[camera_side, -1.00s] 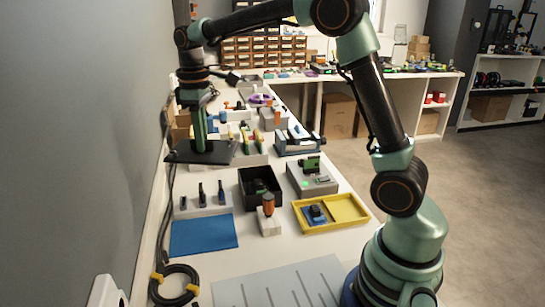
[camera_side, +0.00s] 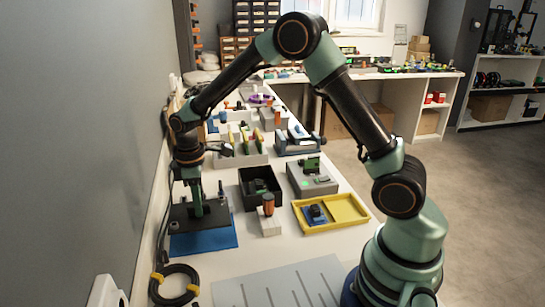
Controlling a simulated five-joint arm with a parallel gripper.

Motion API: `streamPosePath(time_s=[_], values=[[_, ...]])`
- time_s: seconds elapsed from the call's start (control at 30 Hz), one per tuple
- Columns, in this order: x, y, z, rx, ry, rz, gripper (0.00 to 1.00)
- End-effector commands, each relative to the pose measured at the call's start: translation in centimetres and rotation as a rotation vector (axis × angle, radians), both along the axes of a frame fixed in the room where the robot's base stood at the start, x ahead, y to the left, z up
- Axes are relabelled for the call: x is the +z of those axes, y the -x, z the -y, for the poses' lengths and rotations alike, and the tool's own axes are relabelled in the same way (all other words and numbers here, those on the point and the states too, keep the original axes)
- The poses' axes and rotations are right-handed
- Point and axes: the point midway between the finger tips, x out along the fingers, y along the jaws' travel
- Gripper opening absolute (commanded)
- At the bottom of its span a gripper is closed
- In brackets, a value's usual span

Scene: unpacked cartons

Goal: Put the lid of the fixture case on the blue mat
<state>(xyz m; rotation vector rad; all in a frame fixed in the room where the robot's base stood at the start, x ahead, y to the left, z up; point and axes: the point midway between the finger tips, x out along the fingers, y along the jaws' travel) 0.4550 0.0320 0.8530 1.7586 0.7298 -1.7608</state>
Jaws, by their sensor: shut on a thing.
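My gripper (camera_side: 197,208) is shut on the dark, flat lid (camera_side: 215,218) at the left side of the table. The lid is about level and covers the far part of the blue mat (camera_side: 205,243) in this view. The mat's near strip shows below it. I cannot tell whether the lid touches the mat or hangs just above it. The fixture case (camera_side: 244,190) appears to be the open black box to the right of the lid, with small dark and green items inside.
A pale block with an orange-handled tool (camera_side: 268,207) stands right of the mat. A yellow tray (camera_side: 345,208) and a grey box with a green part (camera_side: 312,180) stand farther right. A coiled cable (camera_side: 173,285) lies in front of the mat.

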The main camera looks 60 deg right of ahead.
Motion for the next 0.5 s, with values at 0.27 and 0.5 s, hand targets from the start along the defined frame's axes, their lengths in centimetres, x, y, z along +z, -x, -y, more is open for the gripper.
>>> streamPosePath(time_s=[0.27,0.5], values=[[-2.7,0.1,0.0,-0.001,0.001,-0.004,0.00],[-5.2,0.0,0.0,-0.001,0.000,0.000,0.00]])
